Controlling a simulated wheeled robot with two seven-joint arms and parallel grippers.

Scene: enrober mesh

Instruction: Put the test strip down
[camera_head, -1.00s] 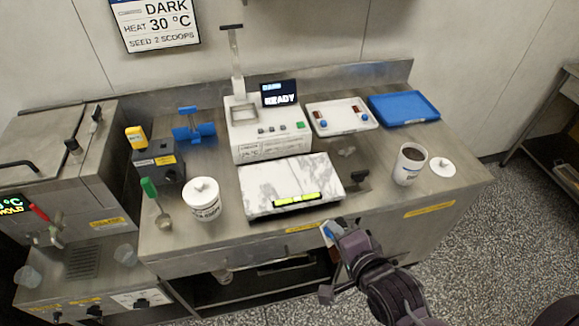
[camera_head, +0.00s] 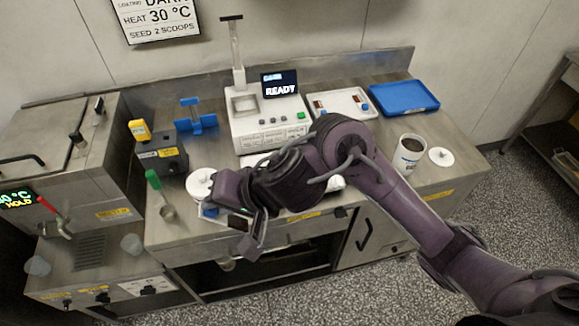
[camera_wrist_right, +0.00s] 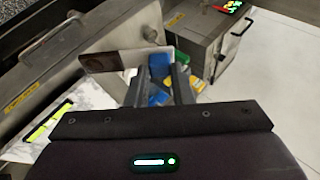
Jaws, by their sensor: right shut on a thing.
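My right gripper (camera_head: 232,215) is shut on the test strip, a pale strip with a dark brown patch and a blue end (camera_head: 210,211). It holds the strip near the bench's front edge, beside the lidded white tub (camera_head: 199,180). In the right wrist view the strip (camera_wrist_right: 122,60) lies across in front of the fingers (camera_wrist_right: 160,85), its blue part between them. Whether anything supports the strip from below cannot be told. My left gripper is not in view.
The blue tray (camera_head: 424,99) looks empty. The machine (camera_head: 258,137) reads READY. The marble slab (camera_wrist_right: 45,112) is mostly hidden by my arm in the head view. An open brown-filled tub (camera_head: 407,158) stands right, a green-handled scoop (camera_head: 164,204) left.

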